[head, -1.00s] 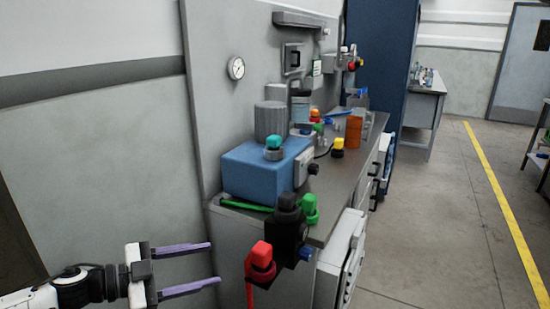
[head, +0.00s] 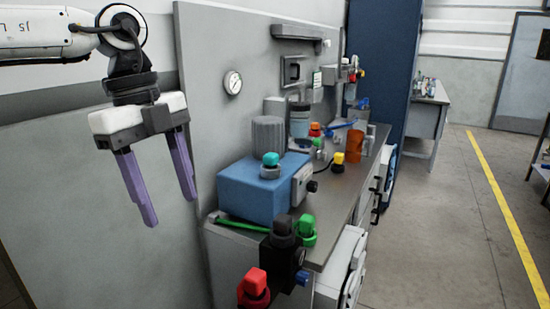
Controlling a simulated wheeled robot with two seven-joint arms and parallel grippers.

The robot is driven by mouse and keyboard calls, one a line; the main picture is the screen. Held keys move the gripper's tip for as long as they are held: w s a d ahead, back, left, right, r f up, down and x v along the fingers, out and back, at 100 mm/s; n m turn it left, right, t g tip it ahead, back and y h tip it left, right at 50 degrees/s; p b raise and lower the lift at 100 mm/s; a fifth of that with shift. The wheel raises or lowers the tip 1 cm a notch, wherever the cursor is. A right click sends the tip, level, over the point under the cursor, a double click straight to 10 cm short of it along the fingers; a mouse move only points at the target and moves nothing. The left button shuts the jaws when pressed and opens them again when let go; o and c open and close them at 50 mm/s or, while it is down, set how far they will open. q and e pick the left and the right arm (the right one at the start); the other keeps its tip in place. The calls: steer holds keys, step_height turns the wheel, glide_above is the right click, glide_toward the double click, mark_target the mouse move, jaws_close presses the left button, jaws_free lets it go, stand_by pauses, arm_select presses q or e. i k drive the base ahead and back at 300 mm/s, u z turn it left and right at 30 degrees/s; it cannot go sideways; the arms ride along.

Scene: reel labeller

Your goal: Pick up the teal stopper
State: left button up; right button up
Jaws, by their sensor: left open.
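The teal stopper (head: 270,159) sits on a grey collar on top of the blue box (head: 254,190), on the near part of the counter. My left gripper (head: 170,210) is at the upper left, in front of the wall panel, with its two purple fingers pointing down. It is open and empty, to the left of the teal stopper and apart from it. My right gripper does not show.
A grey cylinder (head: 268,134) stands close behind the stopper. A green stopper (head: 306,230), a dark knob and a red stopper (head: 254,284) are at the counter's near end. A yellow-topped item (head: 338,160) and an orange container (head: 355,142) stand farther back.

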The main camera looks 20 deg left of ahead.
mark_target(270, 159)
steer(key=i, duration=1.35)
